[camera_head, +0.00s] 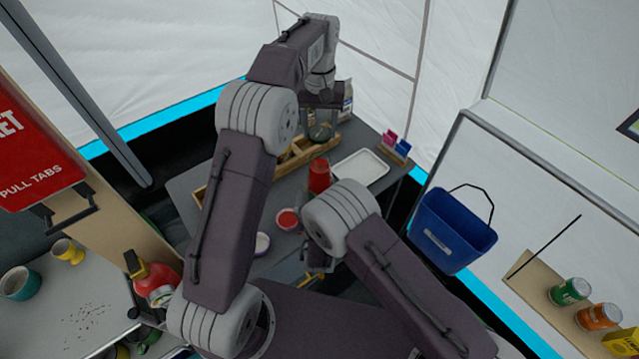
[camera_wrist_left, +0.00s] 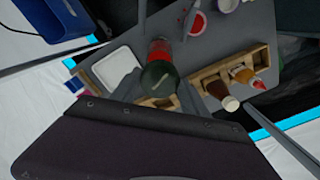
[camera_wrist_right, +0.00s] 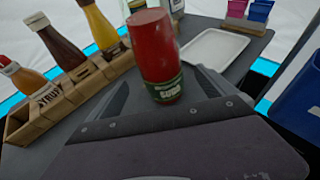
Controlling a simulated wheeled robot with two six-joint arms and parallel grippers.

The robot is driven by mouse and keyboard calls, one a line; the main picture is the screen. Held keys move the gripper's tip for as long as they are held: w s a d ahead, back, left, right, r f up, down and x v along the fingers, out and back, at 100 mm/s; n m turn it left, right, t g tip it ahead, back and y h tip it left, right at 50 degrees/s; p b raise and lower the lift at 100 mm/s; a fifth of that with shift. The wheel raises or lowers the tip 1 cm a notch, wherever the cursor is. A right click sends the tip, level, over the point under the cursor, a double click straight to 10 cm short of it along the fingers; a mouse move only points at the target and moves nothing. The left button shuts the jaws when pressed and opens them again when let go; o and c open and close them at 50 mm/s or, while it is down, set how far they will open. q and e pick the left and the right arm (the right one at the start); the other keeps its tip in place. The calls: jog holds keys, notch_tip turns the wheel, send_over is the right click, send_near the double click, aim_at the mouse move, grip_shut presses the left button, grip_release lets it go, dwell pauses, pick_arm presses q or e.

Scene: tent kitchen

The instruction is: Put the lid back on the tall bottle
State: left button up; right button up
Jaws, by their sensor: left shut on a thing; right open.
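My left gripper (camera_head: 321,127) is shut on a dark green, round, glassy thing (camera_wrist_left: 158,80), seen end-on in the left wrist view. I cannot tell whether it is a lid or part of a bottle. A tall red container with a green label (camera_wrist_right: 158,45) stands on the table; it also shows in the head view (camera_head: 319,175), nearer me than the left gripper. My right gripper (camera_wrist_right: 163,80) is open and empty, low at the table's near side. The red container stands beyond its fingers. A pale bottle (camera_head: 346,95) stands behind the left gripper, partly hidden.
A wooden rack (camera_wrist_right: 75,85) holds several sauce bottles. A white tray (camera_head: 361,168) lies right of the red container. A small dish with red contents (camera_head: 288,219) is nearer me. Pink and blue items stand at the back right. A blue bucket (camera_head: 450,232) is at the right.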

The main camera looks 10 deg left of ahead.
pick_arm(q)
jog(key=shift+s+r, duration=0.1)
pick_arm(e)
jog(key=x, duration=0.9)
jog(key=shift+r, duration=0.1)
jog(key=shift+w, duration=0.4)
pick_arm(q)
jog(key=shift+d, duration=0.1)
pick_arm(e)
jog(key=shift+w+a, duration=0.1)
jog(key=shift+w, duration=0.05)
grip_shut()
pick_arm(q)
jog(key=shift+f, duration=2.5)
jog(key=shift+f, duration=0.85)
